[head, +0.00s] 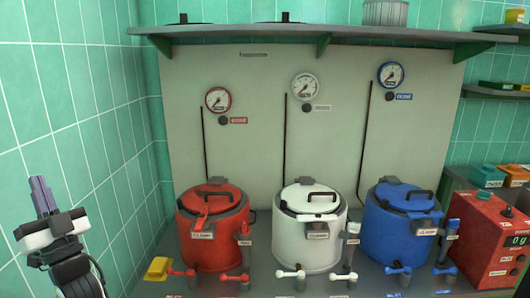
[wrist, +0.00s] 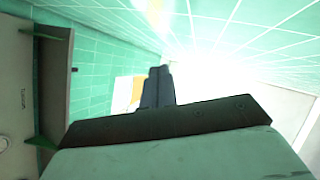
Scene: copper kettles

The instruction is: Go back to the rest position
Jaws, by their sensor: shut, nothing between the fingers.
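My gripper (head: 42,195) is at the lower left in the head view, in front of the tiled wall and left of the kettles. Its fingers point up, are together and hold nothing. In the wrist view the closed fingers (wrist: 157,86) point up toward the bright ceiling. The gripper is apart from the red kettle (head: 212,222), the white kettle (head: 309,240) and the blue kettle (head: 392,232), which stand lidded in a row on the bench.
A grey shelf (head: 300,32) runs above the gauge panel (head: 250,140). A yellow block (head: 157,269) lies left of the red kettle. A red box with a display (head: 482,240) stands at the right. Taps line the bench front. Space around my gripper looks free, with the tiled wall (head: 70,110) behind.

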